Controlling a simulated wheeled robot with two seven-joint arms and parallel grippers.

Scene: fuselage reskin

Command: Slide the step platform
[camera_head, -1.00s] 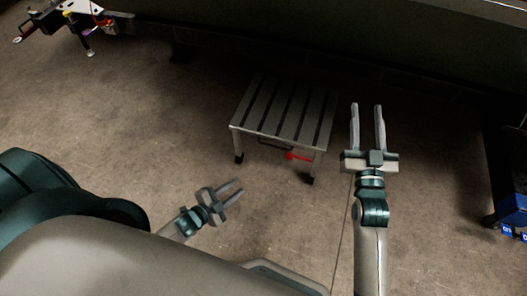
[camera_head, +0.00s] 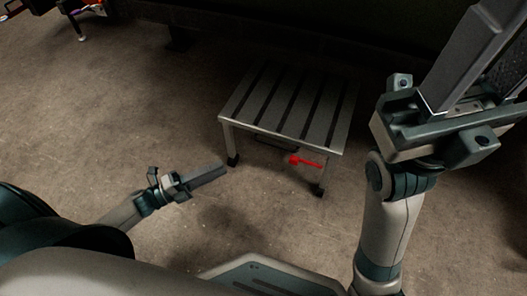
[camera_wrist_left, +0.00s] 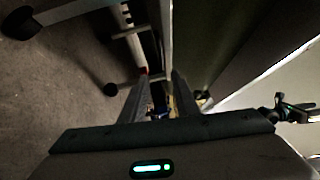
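The step platform (camera_head: 290,105) is a low grey slatted stool on the floor in the middle of the head view. Its legs have dark feet, and a red lever (camera_head: 305,161) sits under its front edge. My left gripper (camera_head: 224,171) is apart from the platform, in front of its near left leg. In the left wrist view its two fingers (camera_wrist_left: 160,88) are spread with nothing between them, and platform legs (camera_wrist_left: 80,12) show at upper left. My right gripper (camera_head: 485,45) is raised to the right, close to the camera, fingers apart and tips cut off by the frame.
A dark wall or panel (camera_head: 300,30) runs behind the platform. Some equipment (camera_head: 82,15) stands at the far upper left. The brown floor (camera_head: 110,130) left of the platform is clear.

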